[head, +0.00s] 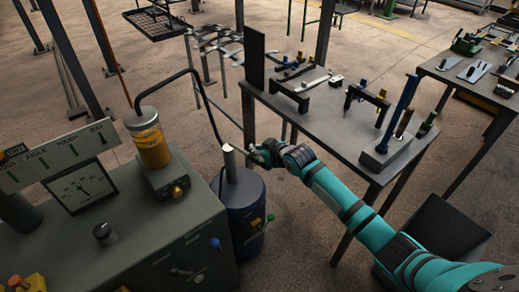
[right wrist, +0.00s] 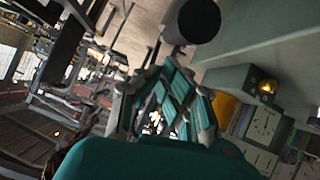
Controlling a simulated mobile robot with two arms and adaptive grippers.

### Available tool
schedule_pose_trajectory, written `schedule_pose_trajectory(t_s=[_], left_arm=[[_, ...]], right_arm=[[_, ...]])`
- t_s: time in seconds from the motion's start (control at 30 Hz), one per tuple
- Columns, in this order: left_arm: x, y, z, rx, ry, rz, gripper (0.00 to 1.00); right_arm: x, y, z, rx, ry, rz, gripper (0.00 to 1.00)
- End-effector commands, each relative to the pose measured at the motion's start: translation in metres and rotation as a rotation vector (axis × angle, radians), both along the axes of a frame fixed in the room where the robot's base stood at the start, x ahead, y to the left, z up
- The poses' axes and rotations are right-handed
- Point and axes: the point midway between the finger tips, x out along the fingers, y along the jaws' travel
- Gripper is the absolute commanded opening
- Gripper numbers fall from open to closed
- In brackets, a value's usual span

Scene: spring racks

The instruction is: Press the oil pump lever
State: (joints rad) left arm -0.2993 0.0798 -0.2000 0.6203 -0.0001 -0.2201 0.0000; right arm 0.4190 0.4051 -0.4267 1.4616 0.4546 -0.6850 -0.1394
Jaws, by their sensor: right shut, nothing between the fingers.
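A dark blue drum (head: 245,207) stands on the floor beside the grey bench, with a grey upright cylinder (head: 230,163) with a pale top above it. I cannot tell whether this cylinder is the oil pump lever or the pump body. My right gripper (head: 257,153) is just right of the cylinder's top; whether it touches is unclear. In the right wrist view, the right gripper (right wrist: 175,85) is shut and empty. A dark round-ended bar (right wrist: 196,22) shows beyond its fingers. My left gripper is not in view.
A grey bench (head: 115,235) at left carries a yellow cylinder (head: 150,140), a dial gauge (head: 82,188) and knobs. A black hose (head: 190,72) arches from the cylinder. Floor between is open.

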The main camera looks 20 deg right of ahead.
Motion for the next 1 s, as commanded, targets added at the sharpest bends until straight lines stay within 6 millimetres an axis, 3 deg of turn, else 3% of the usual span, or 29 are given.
schedule_pose_trajectory(t_s=[0.57, 0.83, 1.0], left_arm=[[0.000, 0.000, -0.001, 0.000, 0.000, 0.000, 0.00], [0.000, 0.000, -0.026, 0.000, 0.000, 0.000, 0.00], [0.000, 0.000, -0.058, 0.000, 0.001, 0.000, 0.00]], right_arm=[[-0.003, -0.003, -0.012, 0.002, -0.005, -0.001, 0.00], [-0.012, -0.006, -0.034, 0.027, -0.075, -0.001, 0.00], [-0.021, -0.010, -0.064, 0.062, -0.171, -0.001, 0.00]])
